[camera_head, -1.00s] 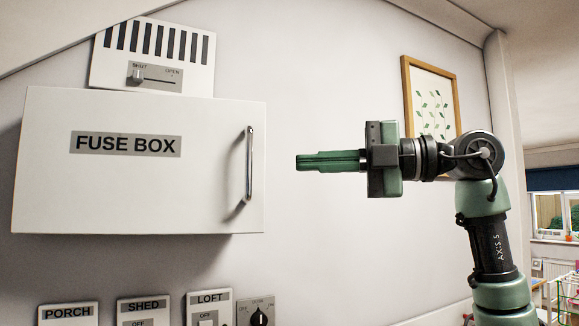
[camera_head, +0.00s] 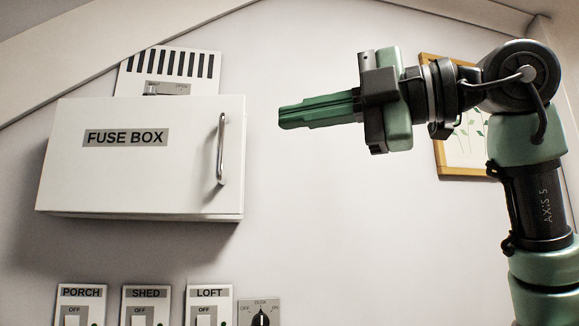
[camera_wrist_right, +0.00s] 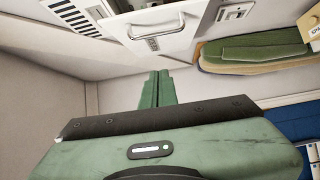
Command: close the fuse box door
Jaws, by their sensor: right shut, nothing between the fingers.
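The white fuse box (camera_head: 130,180) hangs on the wall at the left of the head view. Its front door carries a grey "FUSE BOX" label and a vertical metal handle (camera_head: 221,148) near the right edge. The handle also shows at the top of the right wrist view (camera_wrist_right: 157,37). My right gripper (camera_head: 282,116) is shut and empty. It points left, to the right of the handle and slightly higher in the picture, apart from it. My left gripper is not in view.
A slotted vent panel (camera_head: 170,68) with a slider is above the box. Switches labelled PORCH, SHED and LOFT (camera_head: 209,305) and a dusk dial (camera_head: 260,312) are below. A framed leaf picture (camera_head: 462,150) hangs behind my right arm. Wall between gripper and box is bare.

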